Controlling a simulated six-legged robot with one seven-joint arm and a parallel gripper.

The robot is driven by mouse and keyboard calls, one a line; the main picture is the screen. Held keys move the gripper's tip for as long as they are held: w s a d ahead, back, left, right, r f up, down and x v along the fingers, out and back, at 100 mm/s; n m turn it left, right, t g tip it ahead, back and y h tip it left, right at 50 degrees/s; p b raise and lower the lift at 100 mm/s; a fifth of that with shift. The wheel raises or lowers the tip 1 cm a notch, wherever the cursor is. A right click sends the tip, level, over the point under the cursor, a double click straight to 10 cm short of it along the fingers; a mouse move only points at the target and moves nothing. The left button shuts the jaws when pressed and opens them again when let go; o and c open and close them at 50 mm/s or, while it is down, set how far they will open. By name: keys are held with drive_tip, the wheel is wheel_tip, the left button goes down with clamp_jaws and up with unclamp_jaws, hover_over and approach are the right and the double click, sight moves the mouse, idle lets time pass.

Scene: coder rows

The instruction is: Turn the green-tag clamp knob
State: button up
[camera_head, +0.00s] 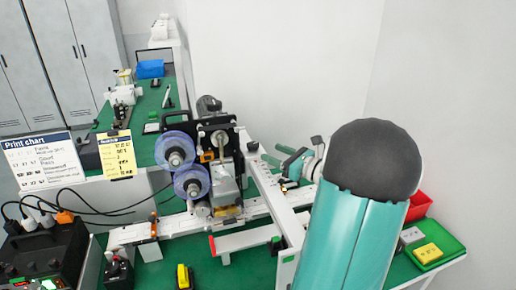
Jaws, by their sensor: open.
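The coder machine (215,165) stands on the green bench, with two clear purple-blue reels (190,182) on its left side and a dark frame behind them. An orange tag (207,156) shows on its front. I cannot clearly make out a green-tag clamp knob; it may be too small or hidden. My gripper (270,154) is small in view, right of the machine and beyond the white rail. Its teal fingers point left, open and apart from the machine. My large teal arm link with its dark cap hides the bench behind it.
A white rail (272,200) runs between the machine and my arm. A print chart (42,160) and a yellow note (116,155) stand at left. Cables lead to a black box (45,250). A green tray (448,243) and red bin (418,206) are at right.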

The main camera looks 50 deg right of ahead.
sight(259, 152)
drive_tip(key=w, duration=0.6)
drive_tip(key=shift+w+a, duration=0.35)
drive_tip(key=shift+a, duration=0.05)
drive_tip(key=c, duration=1)
drive_tip(key=shift+w+d+n+g+y, duration=0.15)
drive_tip(key=shift+n+g+y, duration=0.1)
drive_tip(key=shift+n+y, duration=0.65)
drive_tip(key=shift+s+d+n+g+y, duration=0.2)
drive_tip(key=shift+n+y, duration=0.3)
drive_tip(key=shift+y, duration=0.7)
drive_tip(key=shift+a, duration=0.1)
drive_tip(key=o, duration=1)
